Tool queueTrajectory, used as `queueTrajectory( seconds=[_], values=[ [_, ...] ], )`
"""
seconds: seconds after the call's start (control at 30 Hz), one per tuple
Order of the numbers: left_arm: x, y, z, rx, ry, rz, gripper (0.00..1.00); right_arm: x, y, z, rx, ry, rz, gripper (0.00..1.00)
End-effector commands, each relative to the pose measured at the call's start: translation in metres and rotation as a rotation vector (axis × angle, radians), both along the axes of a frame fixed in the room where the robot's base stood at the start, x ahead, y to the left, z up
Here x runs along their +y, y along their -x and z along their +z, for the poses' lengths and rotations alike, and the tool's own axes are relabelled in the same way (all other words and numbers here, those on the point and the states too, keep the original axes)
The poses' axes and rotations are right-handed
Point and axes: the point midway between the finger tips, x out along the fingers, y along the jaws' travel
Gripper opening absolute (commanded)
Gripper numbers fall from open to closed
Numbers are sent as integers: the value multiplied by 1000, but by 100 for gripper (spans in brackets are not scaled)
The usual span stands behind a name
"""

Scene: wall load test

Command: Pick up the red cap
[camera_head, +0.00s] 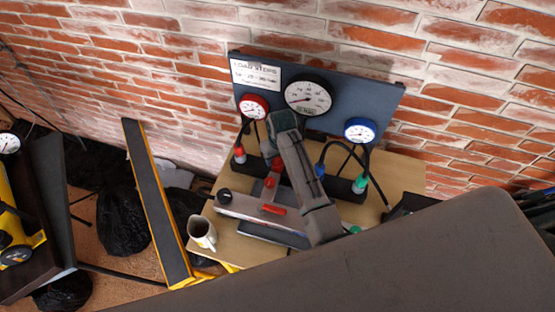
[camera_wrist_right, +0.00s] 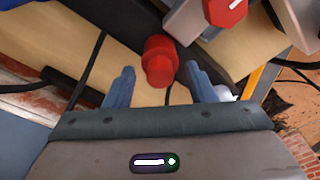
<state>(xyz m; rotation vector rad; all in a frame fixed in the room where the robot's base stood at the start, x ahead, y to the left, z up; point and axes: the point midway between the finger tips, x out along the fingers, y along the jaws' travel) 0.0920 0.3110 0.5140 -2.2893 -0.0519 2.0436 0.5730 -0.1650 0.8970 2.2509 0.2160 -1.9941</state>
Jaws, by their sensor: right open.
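The red cap (camera_wrist_right: 160,58) stands on a dark bar in the right wrist view. In the head view a red cap (camera_head: 277,164) shows just below the end of my right arm, partly hidden. My right gripper (camera_wrist_right: 159,79) is open, its two blue-grey fingers on either side of the cap's near end. My left gripper is not in view.
A panel (camera_head: 340,98) with red, white and blue gauges stands against the brick wall. Black hoses run down to the dark bar. A grey device (camera_head: 240,205) with a red knob (camera_wrist_right: 224,11) sits close by. A mug (camera_head: 201,231) stands near the table's left edge.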

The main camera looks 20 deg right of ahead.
Motion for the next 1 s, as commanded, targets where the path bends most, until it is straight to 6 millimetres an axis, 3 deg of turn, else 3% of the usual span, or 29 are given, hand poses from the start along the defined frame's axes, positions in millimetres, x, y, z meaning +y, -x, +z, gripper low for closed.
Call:
queueTrajectory(
  seconds=[0.1,0.3,0.37,0.67,1.0],
  values=[
    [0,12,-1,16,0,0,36,0,0,0,0,0,0,48],
    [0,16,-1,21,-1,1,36,0,0,0,0,0,0,9],
    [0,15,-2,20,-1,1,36,0,0,0,0,0,0,0],
    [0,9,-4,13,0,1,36,0,-1,5,-3,-1,0,0],
    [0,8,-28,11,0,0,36,1,-2,65,-7,-1,0,0]
  ],
)
